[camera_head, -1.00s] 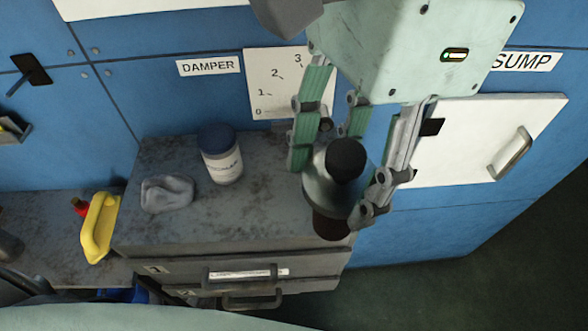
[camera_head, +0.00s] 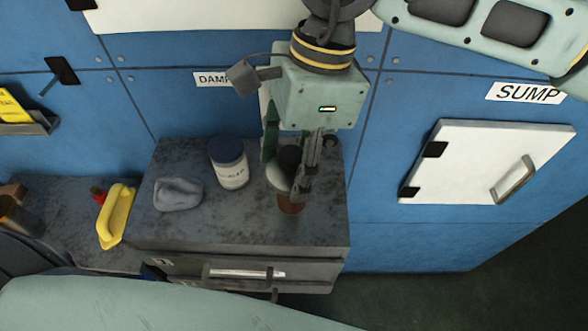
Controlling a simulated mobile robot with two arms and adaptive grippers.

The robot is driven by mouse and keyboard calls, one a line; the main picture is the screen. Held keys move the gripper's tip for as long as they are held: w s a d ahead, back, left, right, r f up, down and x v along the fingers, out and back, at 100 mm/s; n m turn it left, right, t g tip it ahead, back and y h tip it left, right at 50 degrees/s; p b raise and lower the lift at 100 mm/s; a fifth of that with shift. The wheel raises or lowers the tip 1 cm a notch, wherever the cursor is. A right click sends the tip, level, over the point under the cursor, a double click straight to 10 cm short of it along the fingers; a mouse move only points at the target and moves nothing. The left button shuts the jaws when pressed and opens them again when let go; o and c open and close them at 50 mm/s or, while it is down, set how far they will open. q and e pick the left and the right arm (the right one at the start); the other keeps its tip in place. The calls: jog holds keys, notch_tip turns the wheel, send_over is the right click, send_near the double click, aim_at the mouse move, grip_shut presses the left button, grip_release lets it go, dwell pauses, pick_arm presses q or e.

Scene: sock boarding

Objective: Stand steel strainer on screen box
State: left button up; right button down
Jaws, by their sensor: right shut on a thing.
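My right gripper (camera_head: 290,188) hangs fingers down over the right part of a grey cabinet top. It is shut on an upright round vessel (camera_head: 280,179) with a pale steel-like body, a dark top and a reddish-brown lower part, which I take for the steel strainer. The fingers hide much of it. Its base is at or just above the cabinet top (camera_head: 225,220); I cannot tell if it touches. I cannot make out anything marked as the screen box. My left gripper is not in view.
A yellow handled thing (camera_head: 116,216) lies on the lower surface at left. A white hatch (camera_head: 475,163) is on the blue wall at right.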

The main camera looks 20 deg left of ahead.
notch_tip(320, 180, down, 3)
jog(key=shift+d+f+p, duration=0.1)
jog(key=shift+p, duration=0.45)
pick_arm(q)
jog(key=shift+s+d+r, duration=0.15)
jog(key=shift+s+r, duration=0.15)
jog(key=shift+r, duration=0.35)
pick_arm(e)
jog(key=shift+f, duration=0.1)
jog(key=shift+f+b, duration=0.2)
jog(key=shift+b, duration=0.15)
jog(key=c, duration=0.8)
grip_release()
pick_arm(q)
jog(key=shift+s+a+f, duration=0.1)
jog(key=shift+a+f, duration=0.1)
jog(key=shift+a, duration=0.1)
